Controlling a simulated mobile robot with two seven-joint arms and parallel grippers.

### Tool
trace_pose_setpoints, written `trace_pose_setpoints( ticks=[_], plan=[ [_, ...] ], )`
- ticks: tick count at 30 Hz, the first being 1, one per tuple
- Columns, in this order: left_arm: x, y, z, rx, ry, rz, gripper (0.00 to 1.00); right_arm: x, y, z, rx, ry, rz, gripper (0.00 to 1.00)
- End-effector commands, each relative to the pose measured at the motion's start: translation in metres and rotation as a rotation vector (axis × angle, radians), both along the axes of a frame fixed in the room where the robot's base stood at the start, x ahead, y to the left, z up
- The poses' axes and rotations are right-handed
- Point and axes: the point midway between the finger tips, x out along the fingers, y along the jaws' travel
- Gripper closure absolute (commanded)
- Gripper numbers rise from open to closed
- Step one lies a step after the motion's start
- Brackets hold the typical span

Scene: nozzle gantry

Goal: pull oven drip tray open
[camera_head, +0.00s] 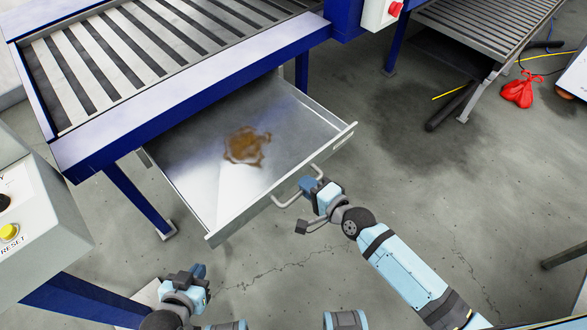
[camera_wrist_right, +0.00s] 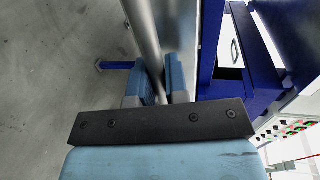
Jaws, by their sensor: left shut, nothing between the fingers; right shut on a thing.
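The metal drip tray (camera_head: 200,172) is pulled out from under the blue-framed roller conveyor, and a brown stain lies on its floor. Its bar handle (camera_head: 285,203) runs along the front face. My right gripper (camera_head: 310,184) is at the handle and shut on it, with the fingers covering the handle's middle. In the right wrist view the two blue fingers (camera_wrist_right: 163,85) close around the metal bar (camera_wrist_right: 143,40). My left gripper (camera_head: 197,271) is low in the head view, in front of the tray and apart from it, shut and empty.
A blue conveyor frame (camera_head: 190,85) stands over the tray, with a leg (camera_head: 137,199) left of it. A control box with a yellow button (camera_head: 9,232) is at left.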

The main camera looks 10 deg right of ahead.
Motion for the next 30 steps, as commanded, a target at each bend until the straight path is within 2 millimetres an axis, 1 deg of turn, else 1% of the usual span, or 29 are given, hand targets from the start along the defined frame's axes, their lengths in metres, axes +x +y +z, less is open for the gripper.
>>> trace_pose_setpoints(
  ticks=[1,3,9,15,23,24,27,30],
  plan=[
    [0.0,0.0,0.004,0.002,-0.003,0.0,1.0,-0.01,-0.007,0.001,-0.002,0.002,0.001,1.0],
    [0.001,0.001,0.006,0.002,-0.005,0.0,1.0,-0.02,-0.014,0.001,-0.003,0.001,0.001,1.0],
    [0.001,0.001,0.008,0.003,-0.01,0.0,1.0,-0.038,-0.026,0.001,0.0,0.0,0.001,1.0],
    [0.001,0.0,0.009,0.003,-0.013,0.001,1.0,-0.042,-0.03,0.0,0.001,-0.001,0.001,1.0],
    [0.001,0.0,0.008,0.003,-0.011,0.001,1.0,-0.042,-0.03,0.0,0.001,-0.001,0.0,1.0],
    [0.001,0.0,0.008,0.003,-0.011,0.001,1.0,-0.042,-0.03,0.0,0.001,-0.001,0.0,0.83],
    [0.001,0.0,0.008,0.003,-0.009,0.001,1.0,-0.042,-0.03,0.0,0.001,-0.001,0.0,0.61],
    [0.0,0.0,0.008,0.003,-0.009,0.001,1.0,-0.042,-0.03,0.0,0.001,-0.001,0.0,0.61]
  ],
)
